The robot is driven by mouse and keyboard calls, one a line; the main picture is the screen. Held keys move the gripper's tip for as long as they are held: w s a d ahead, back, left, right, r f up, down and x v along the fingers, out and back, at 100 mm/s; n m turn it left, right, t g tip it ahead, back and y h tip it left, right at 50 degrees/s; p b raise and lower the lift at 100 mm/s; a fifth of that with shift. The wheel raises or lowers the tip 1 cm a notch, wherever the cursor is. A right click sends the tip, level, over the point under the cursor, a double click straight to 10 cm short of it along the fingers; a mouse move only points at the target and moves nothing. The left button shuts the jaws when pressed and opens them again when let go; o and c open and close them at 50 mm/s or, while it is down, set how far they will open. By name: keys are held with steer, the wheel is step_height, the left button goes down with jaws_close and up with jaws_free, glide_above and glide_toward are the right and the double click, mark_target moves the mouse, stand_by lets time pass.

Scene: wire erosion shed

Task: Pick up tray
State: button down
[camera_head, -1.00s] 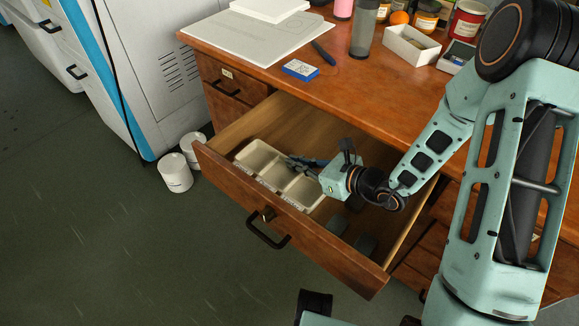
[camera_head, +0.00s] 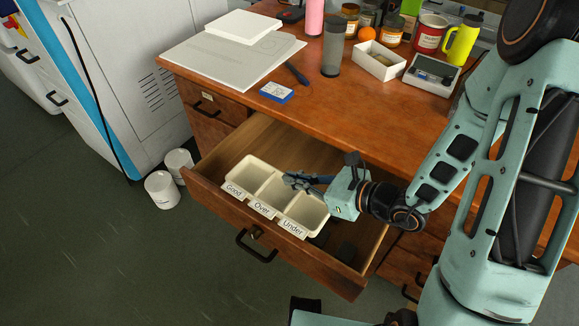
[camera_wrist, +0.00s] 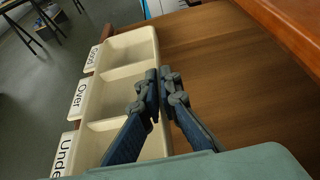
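The tray (camera_head: 248,199) is cream, with three compartments in a row labelled Good, Over and Under. It is held raised in the open drawer (camera_head: 212,210), its labelled side showing above the drawer front. In the wrist view the tray (camera_wrist: 112,95) lies left of and below my fingers, its compartments empty where visible. My gripper (camera_head: 291,180) reaches in from the right over the tray's far side. In the wrist view my gripper (camera_wrist: 162,80) has its two blue-grey fingers closed on the tray's long wall, near the middle compartment.
Dark blocks (camera_head: 346,252) lie in the drawer's right part. The desktop (camera_head: 390,118) above holds a blue-and-white box (camera_head: 277,92), a white open box (camera_head: 379,62), a scale (camera_head: 432,74), jars and bottles. White canisters (camera_head: 161,190) stand on the floor at left.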

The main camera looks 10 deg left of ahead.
mark_target(306, 201)
steer(key=shift+s+d+r+p, duration=0.95)
steer(key=shift+s+p, duration=0.25)
steer(key=shift+p, duration=1.6)
steer(key=shift+s+d+r+p, duration=0.25)
steer(key=shift+s+d+p, duration=0.5)
steer(key=shift+p, duration=0.45)
